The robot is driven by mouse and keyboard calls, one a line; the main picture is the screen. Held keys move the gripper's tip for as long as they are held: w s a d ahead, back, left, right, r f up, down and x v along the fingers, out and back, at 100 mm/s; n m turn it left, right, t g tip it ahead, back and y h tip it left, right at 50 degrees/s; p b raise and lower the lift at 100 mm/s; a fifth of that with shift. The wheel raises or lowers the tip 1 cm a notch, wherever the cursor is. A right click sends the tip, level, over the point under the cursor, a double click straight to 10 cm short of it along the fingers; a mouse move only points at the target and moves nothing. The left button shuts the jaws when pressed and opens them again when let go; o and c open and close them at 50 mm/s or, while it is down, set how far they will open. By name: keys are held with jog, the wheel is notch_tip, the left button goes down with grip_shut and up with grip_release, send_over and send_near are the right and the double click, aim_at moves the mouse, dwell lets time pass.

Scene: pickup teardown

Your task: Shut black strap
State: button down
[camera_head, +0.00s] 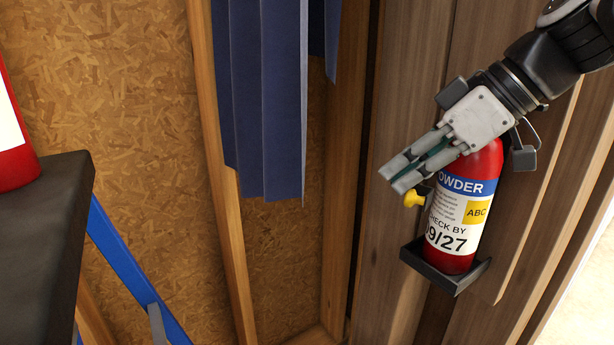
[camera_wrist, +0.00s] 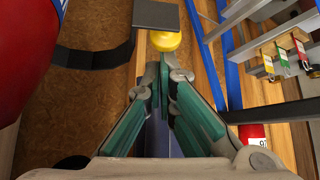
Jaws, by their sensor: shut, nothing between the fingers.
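The black strap (camera_wrist: 95,57) shows in the wrist view as a dark segmented band beside the red extinguisher (camera_wrist: 30,45). A dark flat plate (camera_wrist: 155,14) and a yellow knob (camera_wrist: 165,41) are near its right end; how they join is unclear. In the head view the extinguisher (camera_head: 463,215) stands upright in a black bracket (camera_head: 447,272) on a wooden post, and the yellow knob (camera_head: 413,198) is at its left. My gripper (camera_head: 392,180) is shut and empty in front of the extinguisher's upper part, its fingertips (camera_wrist: 165,66) close to the knob. The strap is mostly hidden in the head view.
Blue cloth (camera_head: 265,95) hangs left of the post. A dark shelf (camera_head: 45,240) bearing another red cylinder (camera_head: 10,130) and a blue bar (camera_head: 130,265) are at the left. Coloured tags (camera_wrist: 283,58) hang at the wrist view's right. Space between shelf and post looks free.

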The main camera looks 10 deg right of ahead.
aim_at(422, 197)
jog(key=shift+s+d+b, duration=0.55)
jog(key=shift+s+d, duration=0.4)
jog(key=shift+s, duration=0.2)
jog(key=shift+s+d+b, duration=0.35)
jog(key=shift+s+d, duration=0.45)
jog(key=shift+d, duration=0.1)
